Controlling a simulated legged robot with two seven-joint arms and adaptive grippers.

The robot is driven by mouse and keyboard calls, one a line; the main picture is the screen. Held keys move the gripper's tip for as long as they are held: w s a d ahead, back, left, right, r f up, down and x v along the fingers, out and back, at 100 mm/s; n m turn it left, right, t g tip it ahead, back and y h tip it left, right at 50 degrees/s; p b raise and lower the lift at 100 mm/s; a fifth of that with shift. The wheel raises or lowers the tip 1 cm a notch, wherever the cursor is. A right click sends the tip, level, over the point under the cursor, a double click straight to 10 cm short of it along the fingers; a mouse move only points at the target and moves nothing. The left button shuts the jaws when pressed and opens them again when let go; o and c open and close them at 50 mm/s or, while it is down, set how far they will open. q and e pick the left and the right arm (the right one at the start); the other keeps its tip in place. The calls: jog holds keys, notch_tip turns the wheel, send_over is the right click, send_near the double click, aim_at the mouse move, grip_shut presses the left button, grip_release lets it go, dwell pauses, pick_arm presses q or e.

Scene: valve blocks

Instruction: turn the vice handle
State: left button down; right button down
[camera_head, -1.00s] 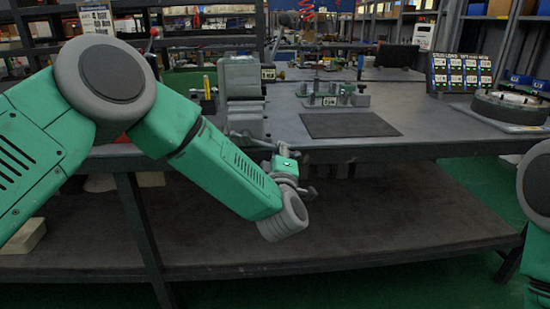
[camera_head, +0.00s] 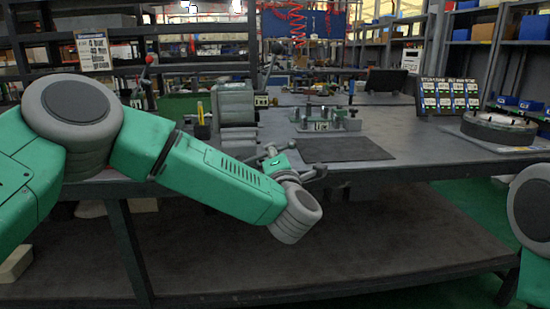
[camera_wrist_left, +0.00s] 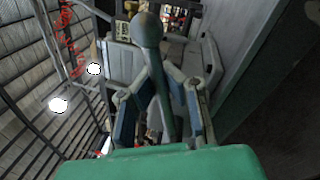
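The grey vice (camera_head: 235,108) stands at the left part of the bench's front edge. Its handle (camera_head: 320,169) is a thin bar with a round ball end, sticking out in front of the bench. My left gripper (camera_head: 279,161) is at this bar, partly hidden by my own wrist. In the left wrist view the handle (camera_wrist_left: 147,32) runs between the two fingers of my left gripper (camera_wrist_left: 160,78), which bend inward and appear closed around it. The exact contact is hard to see. My right gripper is out of view; only part of my right arm shows at the right edge.
The bench top (camera_head: 420,158) carries a dark mat (camera_head: 342,149), a valve block fixture (camera_head: 325,120), a label board (camera_head: 450,96) and a round flange part (camera_head: 498,128). A lower shelf (camera_head: 400,235) lies below the bench. A yellow-handled tool stands left of the vice.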

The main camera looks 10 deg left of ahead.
pick_arm(q)
jog(key=shift+s+f, duration=0.15)
jog(key=shift+f, duration=0.1)
dwell(0.3)
jog(key=c, duration=1.9)
grip_release()
jog(key=o, duration=0.3)
jog(key=shift+s+r, duration=0.15)
jog(key=shift+a+r, duration=0.1)
jog(key=v, duration=1.2)
